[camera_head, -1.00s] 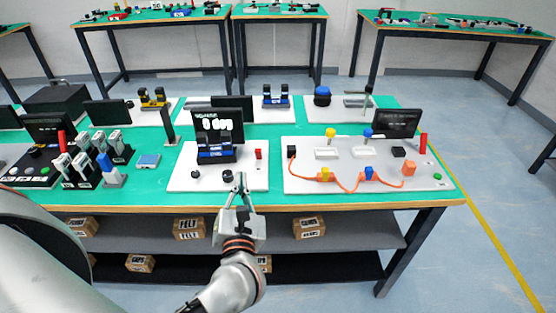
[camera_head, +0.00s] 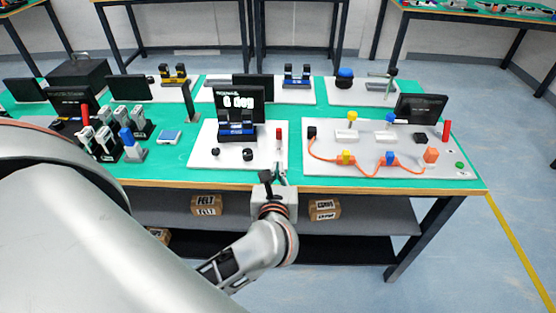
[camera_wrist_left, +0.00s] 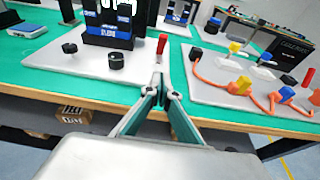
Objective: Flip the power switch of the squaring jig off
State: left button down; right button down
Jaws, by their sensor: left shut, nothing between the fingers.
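The squaring jig is a white board (camera_head: 207,168) on the green table, with a dark screen (camera_head: 238,101) reading in degrees, a blue and black block (camera_head: 236,129) and two black knobs. Its small upright red switch (camera_head: 278,133) stands at the board's right side, and also shows in the left wrist view (camera_wrist_left: 162,45). My left gripper (camera_head: 280,171) is shut and empty at the board's front right edge, in front of the switch and apart from it. In the left wrist view its fingertips (camera_wrist_left: 161,76) point toward the switch. My right gripper is not in view.
Right of the jig is another white board (camera_head: 330,168) with an orange cable, coloured plugs and a red cylinder (camera_head: 446,130). Left of it are a blue-grey scale (camera_head: 170,137) and grey levers. The knob (camera_head: 248,154) lies left of my gripper. A green strip separates the boards.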

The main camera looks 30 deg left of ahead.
pick_arm(q)
send_near(279, 135)
jog(key=f, duration=0.1)
jog(key=w+f, duration=0.1)
jog(key=a+f, duration=0.1)
jog(key=shift+w+f, duration=0.2)
jog(key=shift+w, duration=0.15)
jog(key=shift+w+a+r, duration=0.3)
jog(key=shift+w+r, duration=0.05)
jog(key=shift+w, duration=0.15)
jog(key=shift+w+a+r, duration=0.25)
jog(key=shift+w+r, duration=0.1)
jog(key=shift+w, duration=0.1)
jog(key=shift+w+a+r+p, duration=0.25)
jog(key=shift+w+a+p, duration=0.1)
jog(key=shift+w, duration=0.2)
